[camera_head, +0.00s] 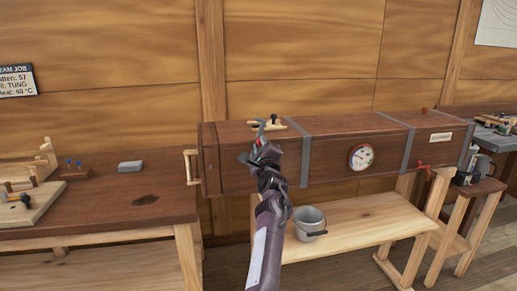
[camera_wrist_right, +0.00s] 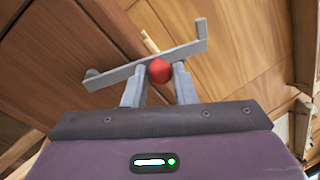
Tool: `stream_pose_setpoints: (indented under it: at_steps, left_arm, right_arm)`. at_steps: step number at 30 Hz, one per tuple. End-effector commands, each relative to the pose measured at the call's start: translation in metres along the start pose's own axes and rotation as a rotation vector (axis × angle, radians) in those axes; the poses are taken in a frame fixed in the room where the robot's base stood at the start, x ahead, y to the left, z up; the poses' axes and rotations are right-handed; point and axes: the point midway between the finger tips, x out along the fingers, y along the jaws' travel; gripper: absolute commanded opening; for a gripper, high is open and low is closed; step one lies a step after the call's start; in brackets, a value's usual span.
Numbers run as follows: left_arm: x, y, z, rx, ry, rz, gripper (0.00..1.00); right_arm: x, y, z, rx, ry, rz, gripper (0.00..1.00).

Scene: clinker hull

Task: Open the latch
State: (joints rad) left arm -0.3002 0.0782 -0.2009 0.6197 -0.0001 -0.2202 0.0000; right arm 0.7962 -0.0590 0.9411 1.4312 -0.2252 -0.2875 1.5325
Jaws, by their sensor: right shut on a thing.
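The latch is a grey metal bar (camera_wrist_right: 120,75) with a red ball knob (camera_wrist_right: 159,70); in the right wrist view it runs aslant, its hooked end at the upper right and a round pivot at the left. It is by the front of a long brown wooden box (camera_head: 232,168), near the left end. In the head view the latch is mostly hidden behind my gripper; a bit of grey bar (camera_head: 261,127) shows. My right gripper (camera_head: 262,146) is shut on the red knob, one finger on each side, also in the wrist view (camera_wrist_right: 159,84). My left gripper is not in view.
The box has grey bands, a round gauge (camera_head: 361,157), a red valve (camera_head: 423,167) and a pale handle (camera_head: 188,167) at its left end. A bucket (camera_head: 310,222) stands on the bench below. A workbench (camera_head: 150,208) stands left; a small stand (camera_head: 462,200) is at right.

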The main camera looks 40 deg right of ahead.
Motion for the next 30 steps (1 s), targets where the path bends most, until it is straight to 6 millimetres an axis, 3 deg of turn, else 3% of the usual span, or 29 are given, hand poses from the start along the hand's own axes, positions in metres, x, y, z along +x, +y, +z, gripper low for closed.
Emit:
stream_pose_setpoints:
  at_steps: [15, 16, 21, 30]
  left_arm:
    - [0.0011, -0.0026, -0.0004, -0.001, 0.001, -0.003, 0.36]
    - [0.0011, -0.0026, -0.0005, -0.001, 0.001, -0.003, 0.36]
    - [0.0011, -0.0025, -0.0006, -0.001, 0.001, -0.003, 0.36]
    - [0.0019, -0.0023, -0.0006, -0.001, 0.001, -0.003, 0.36]
  right_arm:
    - [-0.0001, 0.0003, -0.0023, 0.021, 0.006, 0.000, 0.00]
    - [-0.0001, 0.0003, -0.0023, 0.021, 0.006, 0.000, 0.26]
    - [-0.0001, 0.0002, -0.0022, 0.021, 0.006, 0.000, 0.46]
    - [-0.0018, 0.0005, -0.0021, 0.020, 0.005, -0.001, 0.46]
